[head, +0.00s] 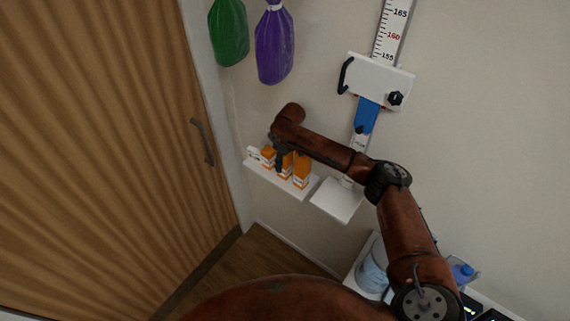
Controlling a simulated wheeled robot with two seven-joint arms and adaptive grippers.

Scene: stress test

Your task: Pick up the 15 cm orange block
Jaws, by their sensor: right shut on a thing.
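Three orange blocks with white lower parts are at the white wall shelf: a small left block (267,154), a partly hidden middle block (287,168) and a larger right block (302,174). Their size marks are too small to read, so I cannot tell which is the 15 cm one. My right gripper (280,160) reaches down from above and is shut on the middle block, its dark fingers covering part of it. I cannot tell whether this block touches the shelf. My left gripper is not in view.
The white shelf (258,176) is narrow, with a white plate (337,202) beside it. A height scale (391,30) with a white slider (375,78) is above. Green (229,35) and purple (274,48) bags hang nearby. A wooden door (95,140) fills the left.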

